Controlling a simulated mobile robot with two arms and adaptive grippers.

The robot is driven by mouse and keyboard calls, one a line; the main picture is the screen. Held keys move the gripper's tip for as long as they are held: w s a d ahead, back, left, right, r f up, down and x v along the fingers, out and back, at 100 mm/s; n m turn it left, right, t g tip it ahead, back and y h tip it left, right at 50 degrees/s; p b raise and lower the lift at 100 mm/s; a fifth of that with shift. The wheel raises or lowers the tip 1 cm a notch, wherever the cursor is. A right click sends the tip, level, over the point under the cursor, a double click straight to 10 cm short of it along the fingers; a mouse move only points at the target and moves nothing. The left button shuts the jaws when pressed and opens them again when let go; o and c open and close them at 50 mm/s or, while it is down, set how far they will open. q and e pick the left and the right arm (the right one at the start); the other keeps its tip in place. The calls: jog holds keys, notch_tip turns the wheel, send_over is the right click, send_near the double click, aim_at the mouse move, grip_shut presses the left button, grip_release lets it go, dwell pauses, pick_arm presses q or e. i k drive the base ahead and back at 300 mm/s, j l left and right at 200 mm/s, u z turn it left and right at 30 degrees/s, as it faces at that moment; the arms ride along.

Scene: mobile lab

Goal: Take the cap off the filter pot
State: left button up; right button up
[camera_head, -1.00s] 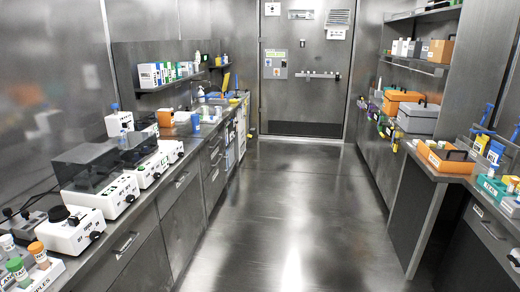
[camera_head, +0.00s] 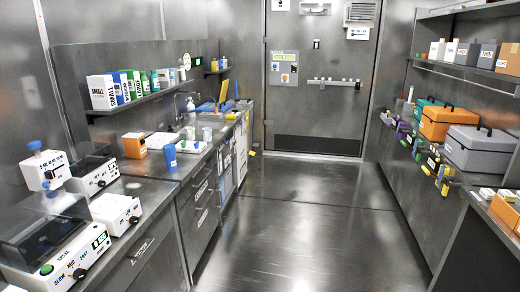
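I cannot make out for certain which thing is the filter pot; several small vessels stand on the left bench (camera_head: 150,190). A blue cup-like vessel (camera_head: 170,157) stands near the bench's front edge. A small pale vessel (camera_head: 207,134) stands further back, near the sink. A white device with a blue top (camera_head: 45,168) stands at the far left. Any cap on the small vessels is too small to tell. Neither of my grippers is in view.
White machines with dark lids (camera_head: 50,232) fill the near left bench. An orange-and-white box (camera_head: 134,145) stands behind them. A shelf (camera_head: 150,97) holds boxes and bottles. On the right are orange (camera_head: 448,124) and grey (camera_head: 478,150) cases. The floor (camera_head: 310,220) between is clear.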

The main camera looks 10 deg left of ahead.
aim_at(171, 161)
jog(key=i+u, duration=0.1)
jog(key=i, duration=0.55)
jog(key=i+l+u, duration=0.1)
jog(key=i, duration=0.6)
jog(key=i+l+u, duration=0.1)
jog(key=i, duration=0.55)
jog(key=i+l+u, duration=0.15)
jog(key=i+u, duration=0.3)
jog(key=i+l+u, duration=0.2)
jog(key=u, duration=0.2)
jog(key=i+l+u, duration=0.25)
jog(key=u, duration=0.2)
jog(key=i+l+u, duration=0.15)
jog(key=l+u, duration=0.3)
jog(key=i+l+u, duration=0.1)
jog(key=l+u, duration=0.3)
jog(key=l, duration=0.15)
